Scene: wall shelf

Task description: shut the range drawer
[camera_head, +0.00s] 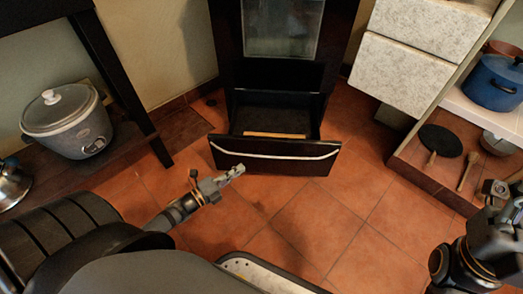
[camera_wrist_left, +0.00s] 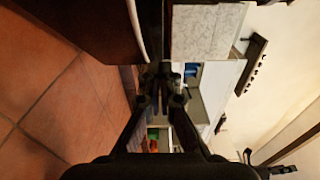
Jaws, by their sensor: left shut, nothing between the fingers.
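The range drawer (camera_head: 225,153) is pulled out at the bottom of the black range (camera_head: 287,71). Its dark front has a pale curved handle (camera_head: 275,156), and its open inside shows a tan strip. My left gripper (camera_head: 232,173) is shut and empty, low in front of the drawer's left part. Its tips look close to the front panel; I cannot tell whether they touch. The shut fingers (camera_wrist_left: 162,82) also show in the left wrist view, beside a large dark panel. My right gripper (camera_head: 497,192) is at the right edge, partly cut off, its fingers unclear.
A dark table with a slow cooker (camera_head: 68,121) on its lower shelf stands at left. White speckled drawers (camera_head: 403,73) stand right of the range. A shelf at right holds a blue pot (camera_head: 492,82) and a black pan (camera_head: 440,140). Tiled floor in front is clear.

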